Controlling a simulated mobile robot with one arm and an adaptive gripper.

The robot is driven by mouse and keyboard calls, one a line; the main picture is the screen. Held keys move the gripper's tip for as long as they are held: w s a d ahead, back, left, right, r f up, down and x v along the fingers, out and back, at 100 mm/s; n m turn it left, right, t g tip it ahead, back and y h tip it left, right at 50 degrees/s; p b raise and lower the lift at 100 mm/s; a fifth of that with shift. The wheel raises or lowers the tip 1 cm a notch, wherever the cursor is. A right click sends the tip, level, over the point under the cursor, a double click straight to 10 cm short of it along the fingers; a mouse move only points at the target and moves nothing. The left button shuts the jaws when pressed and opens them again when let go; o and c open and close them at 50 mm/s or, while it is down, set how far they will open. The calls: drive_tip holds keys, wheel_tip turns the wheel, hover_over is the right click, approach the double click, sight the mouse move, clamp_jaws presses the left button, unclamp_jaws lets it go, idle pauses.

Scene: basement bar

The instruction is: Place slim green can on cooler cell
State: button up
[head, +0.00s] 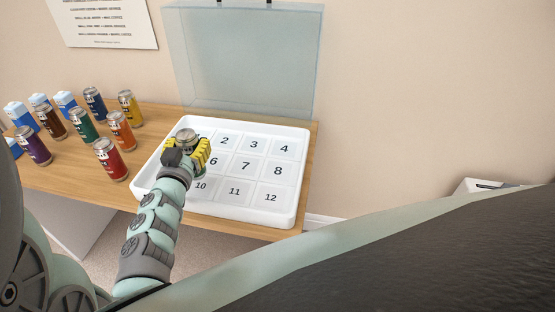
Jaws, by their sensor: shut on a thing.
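My gripper (190,148), with yellow finger pads, is shut on a slim can (186,135). The can's silver top shows, and the little of its body that I can see looks green. It is upright over the left part of the white cooler (300,190), near cells 1 and 5. I cannot tell whether it touches the cooler floor. The cooler has numbered cells; 2, 3, 4, 6, 7, 8, 10, 11 and 12 are readable and look empty. Cells 5 and 9 are hidden by my gripper and arm.
The cooler's clear lid (245,60) stands open behind it. Left on the wooden table (75,175) are a green can (83,125), a red can (110,160), an orange can (121,130), several other cans and blue-white cartons (20,114). A notice hangs on the wall.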

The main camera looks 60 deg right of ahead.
drive_tip(key=shift+f+b, duration=1.05)
drive_tip(key=shift+f, duration=0.9)
drive_tip(key=shift+f, duration=0.15)
drive_tip(key=o, duration=1.3)
